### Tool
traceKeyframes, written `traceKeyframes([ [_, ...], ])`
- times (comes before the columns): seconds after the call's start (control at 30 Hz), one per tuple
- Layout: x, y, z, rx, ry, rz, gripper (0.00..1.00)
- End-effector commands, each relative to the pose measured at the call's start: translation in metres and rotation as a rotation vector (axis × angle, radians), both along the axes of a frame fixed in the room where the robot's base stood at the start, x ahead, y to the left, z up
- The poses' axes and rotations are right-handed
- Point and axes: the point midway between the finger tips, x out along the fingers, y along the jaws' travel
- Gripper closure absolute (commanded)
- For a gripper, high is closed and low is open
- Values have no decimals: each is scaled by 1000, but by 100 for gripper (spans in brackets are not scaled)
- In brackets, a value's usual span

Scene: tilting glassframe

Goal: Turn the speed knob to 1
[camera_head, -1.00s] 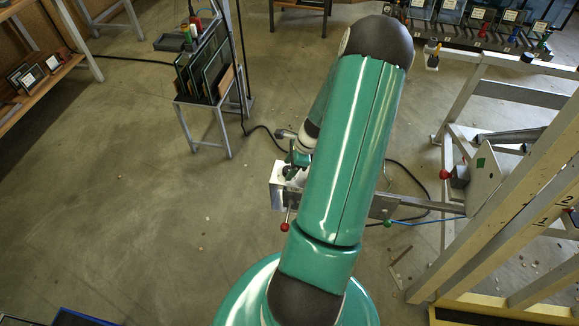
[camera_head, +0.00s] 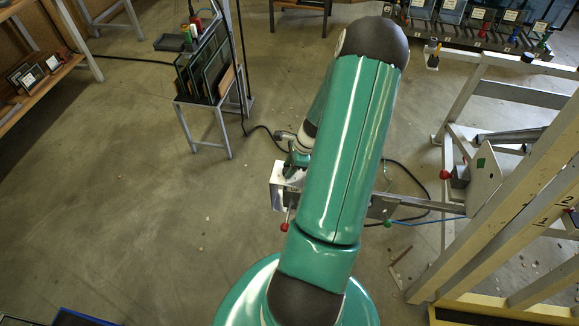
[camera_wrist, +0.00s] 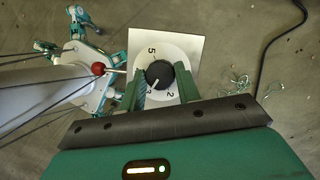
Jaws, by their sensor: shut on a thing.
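The speed knob (camera_wrist: 160,74) is a round black knob on a white dial plate (camera_wrist: 178,42) with printed numbers, among them 5 at the top and 2 at the lower right. A small pale mark shows on the knob's lower-left side, but I cannot read exactly which number it faces. My gripper (camera_wrist: 159,86) is at the dial, with one green finger on each side of the knob, shut on it. In the head view my arm hides the knob; only the edge of a pale metal box (camera_head: 279,190) shows beside it.
A red ball-ended lever (camera_wrist: 98,69) stands close left of the dial in the wrist view. A rack of glass panes (camera_head: 205,72) stands at the back left. A wooden frame (camera_head: 520,220) is on the right. A dark cable (camera_head: 405,170) lies on the floor.

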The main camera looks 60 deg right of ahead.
Motion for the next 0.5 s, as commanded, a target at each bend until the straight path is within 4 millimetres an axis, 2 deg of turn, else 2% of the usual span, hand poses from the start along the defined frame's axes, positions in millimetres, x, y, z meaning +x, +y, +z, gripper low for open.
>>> traceKeyframes([
  [0.5,3,-2,0,-1,1,408,90],
])
